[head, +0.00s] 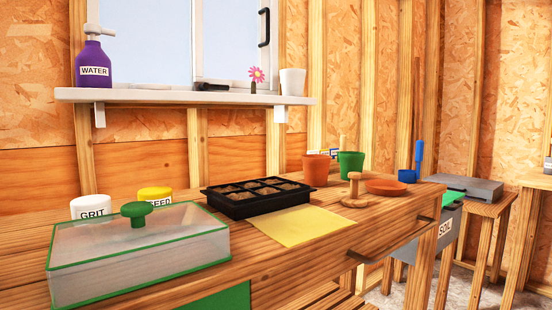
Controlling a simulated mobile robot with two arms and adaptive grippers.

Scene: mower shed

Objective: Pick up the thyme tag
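No tag that I can read as thyme shows. Behind the orange pot (316,171) and the green pot (350,165), on the bench, a few small pieces stick up, partly hidden. One is a small light piece with yellow and dark marks (317,153), too small to read. Neither of my grippers is in view.
The wooden bench (275,262) holds a clear green-rimmed cover (140,262), grit (91,207) and seed (154,194) jars, a black seedling tray (240,208), a yellow sheet (300,226), a wooden tamper (354,187), an orange saucer (386,187) and a blue cup (407,176). A soil bin (446,228) stands right.

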